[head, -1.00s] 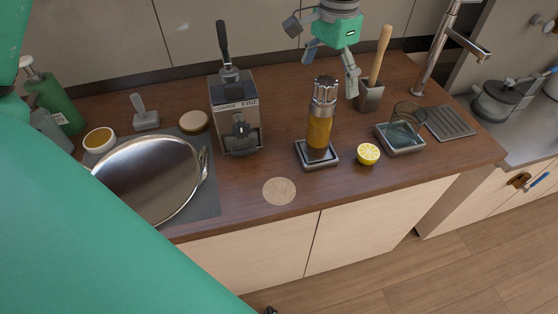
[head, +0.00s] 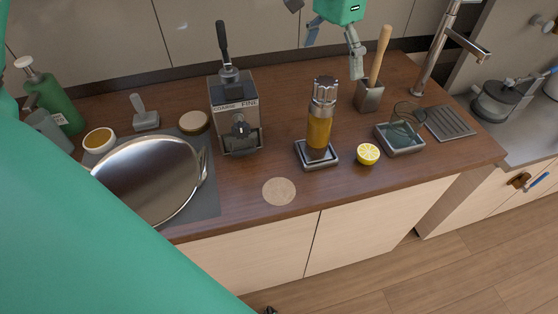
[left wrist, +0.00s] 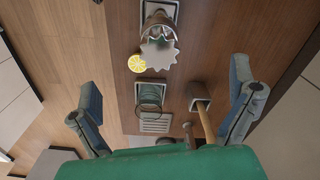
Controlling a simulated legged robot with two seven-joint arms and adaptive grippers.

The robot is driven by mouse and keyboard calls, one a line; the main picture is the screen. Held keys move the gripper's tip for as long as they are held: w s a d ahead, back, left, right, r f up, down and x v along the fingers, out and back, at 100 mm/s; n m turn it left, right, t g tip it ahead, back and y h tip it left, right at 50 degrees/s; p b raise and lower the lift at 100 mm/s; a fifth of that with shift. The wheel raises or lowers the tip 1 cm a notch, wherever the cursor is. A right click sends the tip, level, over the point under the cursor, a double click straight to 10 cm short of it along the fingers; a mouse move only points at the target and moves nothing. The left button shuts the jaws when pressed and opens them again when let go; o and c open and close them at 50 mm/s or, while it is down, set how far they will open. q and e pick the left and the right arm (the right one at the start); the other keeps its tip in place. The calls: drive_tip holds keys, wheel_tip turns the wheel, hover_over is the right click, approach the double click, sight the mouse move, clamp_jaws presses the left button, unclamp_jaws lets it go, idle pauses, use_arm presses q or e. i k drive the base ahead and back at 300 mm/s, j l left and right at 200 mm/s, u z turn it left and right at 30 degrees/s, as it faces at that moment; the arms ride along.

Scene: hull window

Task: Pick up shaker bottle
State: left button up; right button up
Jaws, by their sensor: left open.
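The shaker bottle (head: 320,122) is upright, with an amber lower part and a grey ridged cap. It stands on a small square dark tray (head: 316,160) near the middle of the counter. In the left wrist view the bottle (left wrist: 159,52) is seen from above, its star-shaped cap between and beyond my fingers. My left gripper (head: 334,46) is open and empty, above and behind the bottle, apart from it. Its two spread fingers also show in the left wrist view (left wrist: 165,88). My right gripper is not in view.
A coffee grinder (head: 235,112) stands left of the bottle. A lemon half (head: 368,154) and a square grey dish (head: 400,139) lie to the right. A holder with a wooden handle (head: 369,97) stands behind right. A round cork coaster (head: 279,191) lies in front; counter around it is clear.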

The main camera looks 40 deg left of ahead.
sight(320, 125)
drive_tip(key=k, duration=1)
